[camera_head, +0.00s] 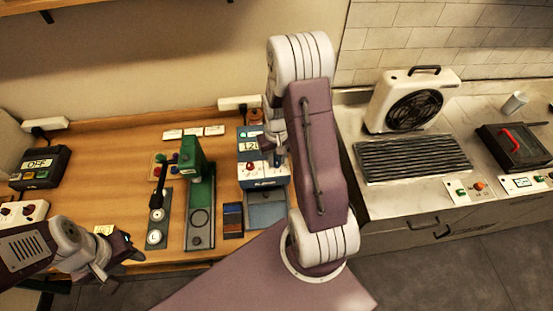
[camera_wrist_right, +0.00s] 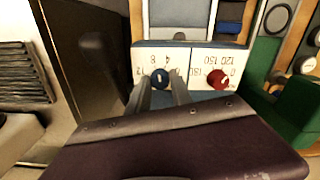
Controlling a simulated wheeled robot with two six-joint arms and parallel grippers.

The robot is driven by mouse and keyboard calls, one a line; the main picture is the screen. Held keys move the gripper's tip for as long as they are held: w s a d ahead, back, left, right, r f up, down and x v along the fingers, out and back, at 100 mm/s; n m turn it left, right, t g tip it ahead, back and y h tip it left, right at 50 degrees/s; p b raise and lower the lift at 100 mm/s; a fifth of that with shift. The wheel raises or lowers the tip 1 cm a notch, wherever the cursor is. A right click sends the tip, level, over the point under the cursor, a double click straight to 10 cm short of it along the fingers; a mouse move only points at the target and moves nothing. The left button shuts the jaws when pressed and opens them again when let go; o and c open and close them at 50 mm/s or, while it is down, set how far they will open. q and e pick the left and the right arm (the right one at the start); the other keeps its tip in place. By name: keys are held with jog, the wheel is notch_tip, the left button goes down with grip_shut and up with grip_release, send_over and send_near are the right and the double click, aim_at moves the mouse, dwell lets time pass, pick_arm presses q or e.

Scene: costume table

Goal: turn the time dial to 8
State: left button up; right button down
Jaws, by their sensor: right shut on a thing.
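Where the knob's pointer stands is too small to tell. A red knob (camera_wrist_right: 218,79) with 120, 150 and 180 markings sits beside it, untouched. My left gripper (camera_head: 117,259) is low at the left, away from the machine; its opening is unclear.
A green press (camera_head: 199,190) stands left of the machine, beside a dark lever stand (camera_head: 158,205). A black box reading OFF (camera_head: 40,167) is at the far left. A fan (camera_head: 413,100) and a dark grille (camera_head: 412,158) occupy the right counter.

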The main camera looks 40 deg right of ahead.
aim_at(276, 161)
jog(key=shift+w+n, duration=0.1)
jog(key=shift+n, duration=1.5)
jog(key=shift+d+n, duration=0.1)
jog(key=shift+n, duration=0.2)
jog(key=c, duration=1.1)
grip_release()
jog(key=shift+c, duration=0.2)
notch_tip(276, 161, up, 9)
jog(key=b, duration=0.2)
